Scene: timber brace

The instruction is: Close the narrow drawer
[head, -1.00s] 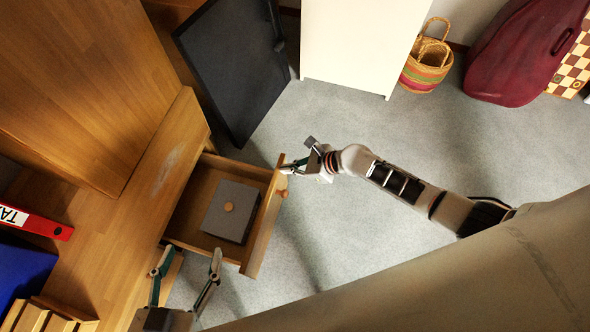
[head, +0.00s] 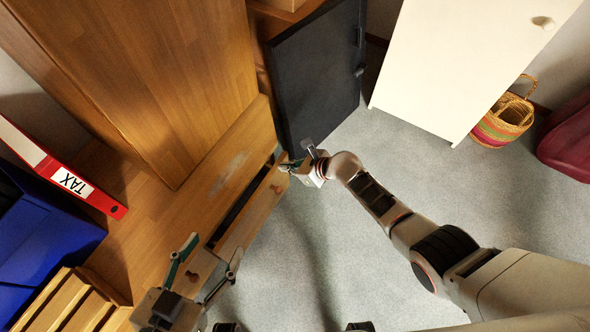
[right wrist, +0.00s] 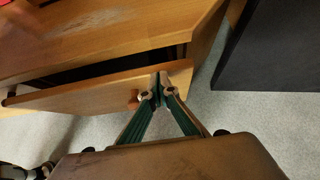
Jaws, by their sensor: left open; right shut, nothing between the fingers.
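The narrow wooden drawer (head: 252,211) is slightly open, with a thin dark gap along its top edge. Its front with a small round knob also shows in the right wrist view (right wrist: 95,90). My right gripper (head: 287,166) is shut and empty, with its fingertips against the drawer front near its far end; the fingertips (right wrist: 157,92) are beside the knob in the right wrist view. My left gripper (head: 210,260) is open and empty, near the drawer's near end. The drawer's contents are hidden now.
The wooden desk top (head: 190,205) holds a red TAX binder (head: 62,178) and a blue box (head: 40,240). A dark panel (head: 318,80) stands beyond the drawer. A white cabinet (head: 465,60) and a striped basket (head: 503,120) stand farther off. The grey floor between is clear.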

